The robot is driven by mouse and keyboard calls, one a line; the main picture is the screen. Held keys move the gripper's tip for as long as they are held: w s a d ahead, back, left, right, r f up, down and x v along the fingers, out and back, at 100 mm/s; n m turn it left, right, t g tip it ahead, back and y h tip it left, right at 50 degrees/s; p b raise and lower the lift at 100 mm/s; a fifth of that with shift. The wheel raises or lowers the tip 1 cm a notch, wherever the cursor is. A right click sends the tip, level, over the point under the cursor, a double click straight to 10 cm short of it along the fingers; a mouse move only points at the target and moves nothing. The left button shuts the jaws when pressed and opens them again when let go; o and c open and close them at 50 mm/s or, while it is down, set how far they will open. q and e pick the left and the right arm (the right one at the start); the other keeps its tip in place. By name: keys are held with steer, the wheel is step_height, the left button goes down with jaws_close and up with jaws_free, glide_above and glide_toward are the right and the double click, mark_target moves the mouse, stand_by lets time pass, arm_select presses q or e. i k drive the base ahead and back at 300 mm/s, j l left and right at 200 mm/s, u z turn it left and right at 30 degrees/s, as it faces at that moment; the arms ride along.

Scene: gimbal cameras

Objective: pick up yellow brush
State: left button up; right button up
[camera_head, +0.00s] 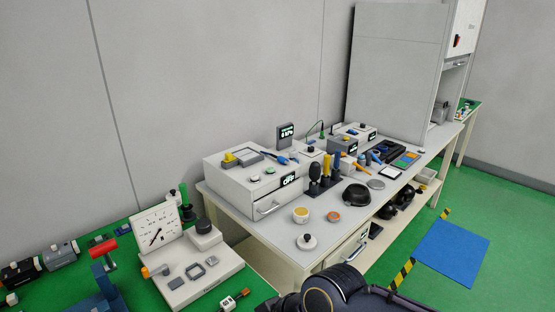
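A slim yellow upright item (326,168), which looks like the yellow brush, stands on the white bench in the head view. A dark rounded link of my own body shows at the bottom edge, well in front of the bench. I see no fingertips of either gripper.
A grey drawer box (228,188) stands left of the row, with a small yellow part (229,157) on top. A yellow-topped round container (300,215), an orange-topped one (333,216), a white knobbed lid (306,241) and a black bowl (356,195) stand in front.

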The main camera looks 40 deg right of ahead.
mark_target(327, 158)
steer(key=l+u, duration=0.15)
steer(key=l, duration=0.3)
steer(key=l+u, duration=0.1)
steer(key=l, duration=0.3)
steer(key=k+l+u, duration=0.15)
steer(key=l, duration=0.3)
steer(key=l+u, duration=0.1)
steer(key=l, duration=0.3)
steer(key=k+l+u, duration=0.15)
steer(key=l, duration=0.25)
steer(key=l+u, duration=0.1)
steer(key=l, duration=0.35)
steer(key=k+l+u, duration=0.15)
steer(key=l, duration=0.2)
steer(key=k+l+u, duration=0.1)
steer(key=l, duration=0.3)
steer(key=k, duration=0.05)
